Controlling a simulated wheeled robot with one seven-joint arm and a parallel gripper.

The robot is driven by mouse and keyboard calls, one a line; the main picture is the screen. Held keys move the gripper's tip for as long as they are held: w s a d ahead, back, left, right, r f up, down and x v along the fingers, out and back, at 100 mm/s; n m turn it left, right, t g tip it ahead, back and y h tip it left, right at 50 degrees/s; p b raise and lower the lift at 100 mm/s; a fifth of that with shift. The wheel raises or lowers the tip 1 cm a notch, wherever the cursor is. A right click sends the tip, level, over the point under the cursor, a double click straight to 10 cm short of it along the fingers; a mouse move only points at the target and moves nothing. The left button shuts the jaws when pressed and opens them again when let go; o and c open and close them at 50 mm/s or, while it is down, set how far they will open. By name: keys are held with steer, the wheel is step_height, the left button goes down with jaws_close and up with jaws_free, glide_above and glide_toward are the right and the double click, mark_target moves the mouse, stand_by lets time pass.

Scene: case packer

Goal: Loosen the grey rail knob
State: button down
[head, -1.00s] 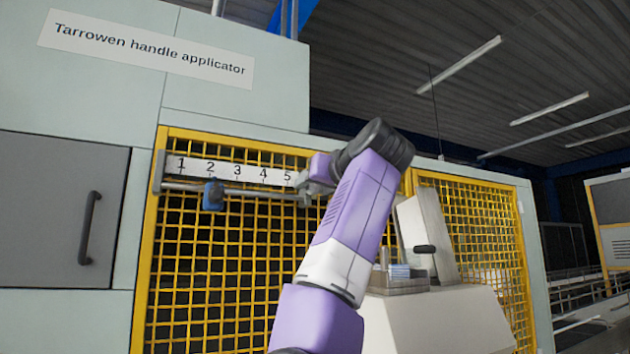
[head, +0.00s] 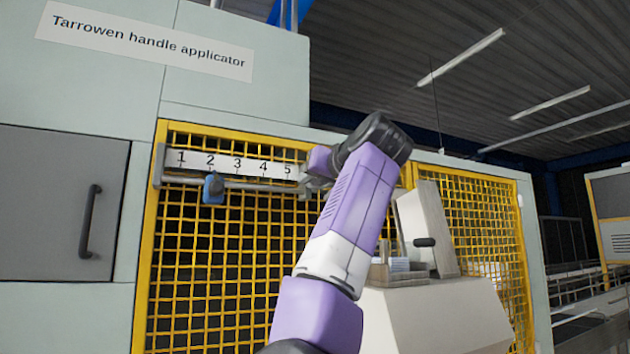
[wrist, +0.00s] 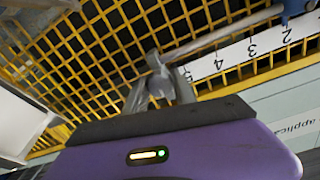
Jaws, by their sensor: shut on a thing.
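The grey rail knob (wrist: 160,83) shows in the wrist view between the fingertips of my gripper (wrist: 161,92), which is shut on it. In the head view my gripper (head: 310,187) is at the right end of the rail (head: 253,185), just past the 5 on the scale. The knob is mostly hidden there by my gripper and wrist. A white scale (head: 235,163) numbered 1 to 5 runs above the rail. A blue slider (head: 213,188) sits on the rail below the 2. I cannot tell how far the knob is turned.
Yellow mesh guards (head: 225,265) stand behind the rail. A grey door with a dark handle (head: 90,221) is at the left. A pale console (head: 437,318) with a tilted panel (head: 428,230) and a small tray stands right of my arm.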

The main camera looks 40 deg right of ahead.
steer(key=m, duration=0.4)
steer(key=shift+d+m, duration=0.1)
steer(key=shift+m, duration=0.3)
steer(key=m, duration=0.9)
steer(key=shift+f, duration=0.1)
steer(key=shift+f+m+y, duration=0.1)
steer(key=shift+m+y, duration=0.3)
steer(key=shift+m, duration=1.1)
steer(key=c, duration=1)
jaws_free()
steer(key=shift+c, duration=0.2)
steer(key=shift+s, duration=0.15)
